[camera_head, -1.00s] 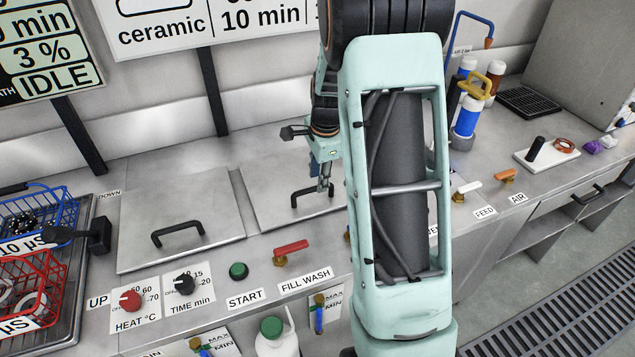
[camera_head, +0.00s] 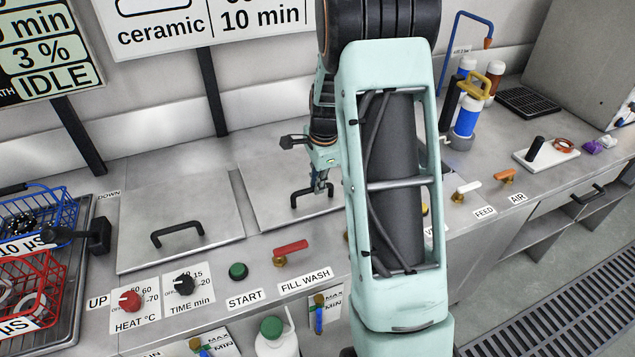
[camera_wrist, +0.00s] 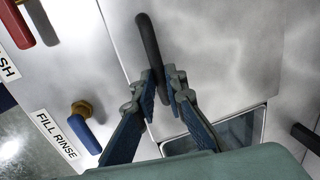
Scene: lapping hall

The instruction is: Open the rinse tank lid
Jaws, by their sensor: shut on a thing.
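The rinse tank lid (camera_head: 268,187) is a flat brushed-metal panel, lying closed and flush in the bench top, right of a similar lid. Its black bar handle (camera_head: 299,194) is near its front edge. My gripper (camera_head: 320,187) is at the right part of this handle. In the wrist view the handle (camera_wrist: 147,40) runs down between the two blue-grey fingers of my gripper (camera_wrist: 164,84), which are shut on it. The lid's surface (camera_wrist: 225,55) fills the upper right there. My arm hides the lid's right side in the head view.
The wash-side lid (camera_head: 180,205) is closed to the left. A red FILL WASH lever (camera_head: 290,247) stands in front, and a blue FILL RINSE lever (camera_wrist: 86,133) shows near my gripper. Blue and red baskets (camera_head: 35,215) stand at far left. Bottles (camera_head: 467,118) stand behind, right of my arm.

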